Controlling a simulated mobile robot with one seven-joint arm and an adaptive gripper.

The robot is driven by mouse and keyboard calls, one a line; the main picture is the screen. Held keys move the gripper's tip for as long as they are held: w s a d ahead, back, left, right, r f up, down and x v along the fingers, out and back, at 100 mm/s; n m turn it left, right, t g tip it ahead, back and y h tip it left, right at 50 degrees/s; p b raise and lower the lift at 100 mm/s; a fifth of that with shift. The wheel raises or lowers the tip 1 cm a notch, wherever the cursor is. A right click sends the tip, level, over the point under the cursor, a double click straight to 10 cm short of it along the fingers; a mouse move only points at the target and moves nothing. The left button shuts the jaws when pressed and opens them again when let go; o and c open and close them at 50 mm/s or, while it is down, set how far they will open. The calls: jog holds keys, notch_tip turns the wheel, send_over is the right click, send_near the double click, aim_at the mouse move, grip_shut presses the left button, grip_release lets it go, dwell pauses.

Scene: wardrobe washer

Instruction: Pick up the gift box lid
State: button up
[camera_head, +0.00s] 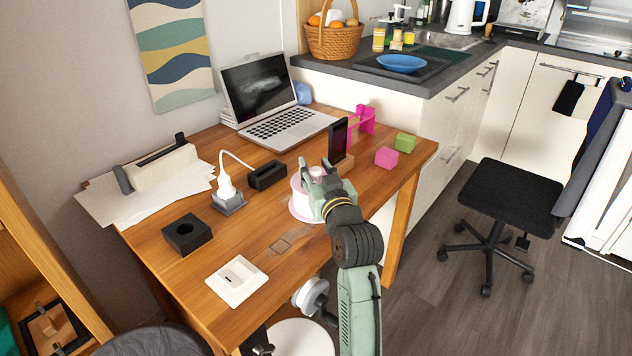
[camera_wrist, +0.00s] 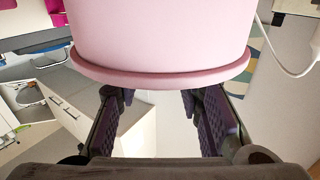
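A round pale pink box (camera_head: 298,202) with a wider rim stands on the wooden desk, partly hidden behind my gripper (camera_head: 315,168). I cannot clearly tell the gift box lid from the box body. In the wrist view, the pink side wall (camera_wrist: 165,35) and its projecting rim (camera_wrist: 160,78) fill the upper middle, very close to the camera. My gripper also shows in the wrist view (camera_wrist: 158,95), with its two dark fingers wide apart and nothing seen between them. The fingertips are near the rim; I cannot tell whether they touch it.
A black phone on a stand (camera_head: 338,142), a pink cube (camera_head: 387,157) and a green cube (camera_head: 405,142) are to the right. A laptop (camera_head: 275,115) stands behind.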

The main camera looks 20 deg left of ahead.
grip_shut()
dwell(0.3)
